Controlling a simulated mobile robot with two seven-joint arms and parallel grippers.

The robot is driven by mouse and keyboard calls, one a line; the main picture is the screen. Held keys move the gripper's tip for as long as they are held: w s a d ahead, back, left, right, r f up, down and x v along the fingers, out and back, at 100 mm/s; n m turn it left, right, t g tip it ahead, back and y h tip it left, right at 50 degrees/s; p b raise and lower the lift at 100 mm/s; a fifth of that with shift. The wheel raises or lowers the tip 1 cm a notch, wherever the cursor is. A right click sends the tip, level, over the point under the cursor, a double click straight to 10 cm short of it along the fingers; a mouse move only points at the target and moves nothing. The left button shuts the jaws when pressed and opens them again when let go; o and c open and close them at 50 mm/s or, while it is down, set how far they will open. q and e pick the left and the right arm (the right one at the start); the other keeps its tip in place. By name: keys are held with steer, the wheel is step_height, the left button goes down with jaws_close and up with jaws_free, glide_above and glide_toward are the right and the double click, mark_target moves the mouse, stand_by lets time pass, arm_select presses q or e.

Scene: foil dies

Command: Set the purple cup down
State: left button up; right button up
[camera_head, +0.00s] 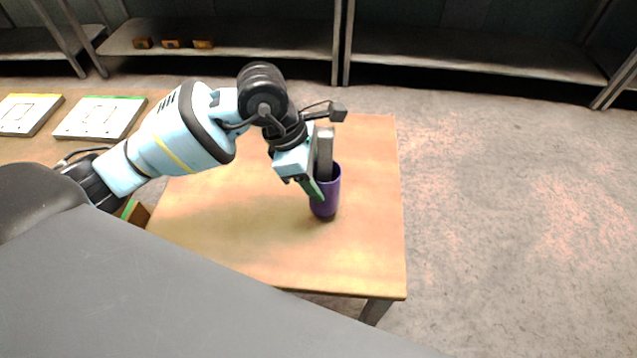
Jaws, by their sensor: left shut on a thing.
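The purple cup (327,201) is upright over the right part of the wooden table (240,240). My left gripper (324,184) comes down on it from above and is shut on its wall near the rim. One finger is in front of the cup's left side and the other reaches into or behind the rim. The fingers hide part of the cup's rim. I cannot tell whether the cup's base touches the table top. My right gripper is not in view.
The table top around the cup is clear, with its right edge close by. White boards with a yellow edge (28,114) and a green edge (100,118) lie at the far left. Shelves (220,35) with small orange boxes (172,44) stand at the back.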

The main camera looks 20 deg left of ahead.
arm_select(q)
steer(key=shift+w+d, duration=0.3)
steer(key=shift+w, duration=0.05)
steer(key=shift+f, duration=1.7)
steer(key=shift+f, duration=0.2)
steer(key=o, duration=1)
steer(key=shift+s+a, duration=0.1)
steer(key=shift+r, duration=0.1)
steer(key=v, duration=1.2)
